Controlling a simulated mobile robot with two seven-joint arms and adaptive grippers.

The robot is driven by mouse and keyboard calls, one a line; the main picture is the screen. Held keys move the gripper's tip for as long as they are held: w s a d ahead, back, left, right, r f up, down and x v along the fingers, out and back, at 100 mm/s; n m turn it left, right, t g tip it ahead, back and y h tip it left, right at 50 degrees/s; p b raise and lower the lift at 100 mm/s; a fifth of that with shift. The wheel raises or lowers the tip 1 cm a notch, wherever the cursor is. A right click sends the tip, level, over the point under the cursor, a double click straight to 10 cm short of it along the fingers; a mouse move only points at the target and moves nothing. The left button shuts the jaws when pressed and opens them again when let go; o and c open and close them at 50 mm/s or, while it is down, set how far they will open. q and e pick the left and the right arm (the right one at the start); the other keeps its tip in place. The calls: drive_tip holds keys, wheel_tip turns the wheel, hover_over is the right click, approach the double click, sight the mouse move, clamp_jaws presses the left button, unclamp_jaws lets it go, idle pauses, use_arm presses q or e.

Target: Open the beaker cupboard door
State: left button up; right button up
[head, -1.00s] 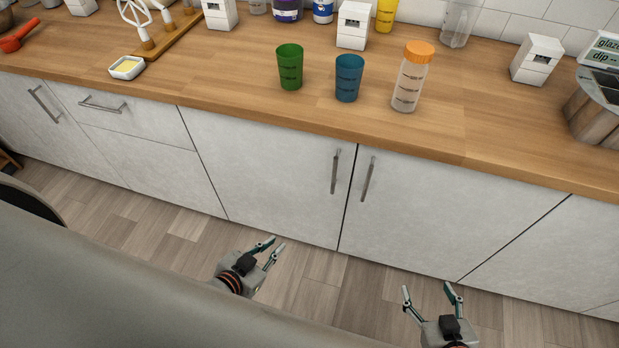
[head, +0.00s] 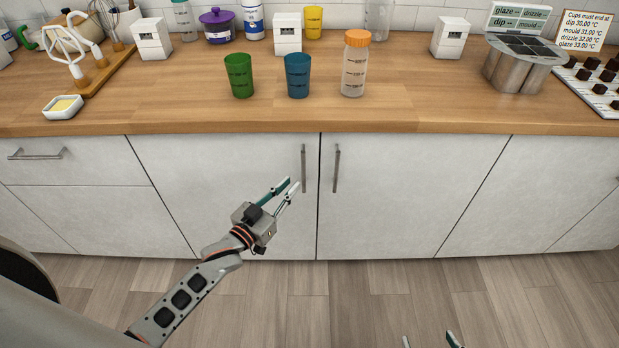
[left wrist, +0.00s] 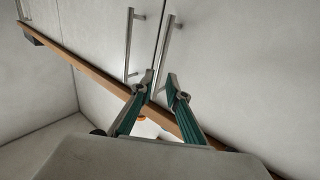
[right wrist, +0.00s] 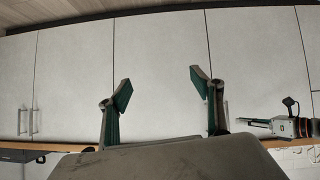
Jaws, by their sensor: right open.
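Two pale cupboard doors meet below the counter, a left door (head: 220,165) and a right door (head: 400,190). Both are closed. The left door's bar handle (head: 304,168) and the right door's bar handle (head: 336,168) stand upright beside the seam. My left gripper (head: 292,184) is open with a narrow gap and nothing between its fingers. Its tips are just left of the left handle's lower end; contact cannot be told. Both handles show beyond its fingertips (left wrist: 161,82) in the left wrist view. My right gripper (right wrist: 157,82) is open and empty, barely showing at the head view's bottom edge.
On the counter (head: 420,118) stand a green beaker (head: 239,76), a blue beaker (head: 298,76) and an orange-capped bottle (head: 355,66). A drawer with a horizontal handle (head: 38,154) is at the left. The floor (head: 520,295) before the doors is clear.

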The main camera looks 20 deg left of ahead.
sight(303, 172)
use_arm(q)
drive_tip(key=b+x, duration=0.1)
drive_tip(key=x, duration=0.7)
drive_tip(key=shift+s, duration=0.1)
clamp_jaws()
drive_tip(key=shift+s, duration=0.1)
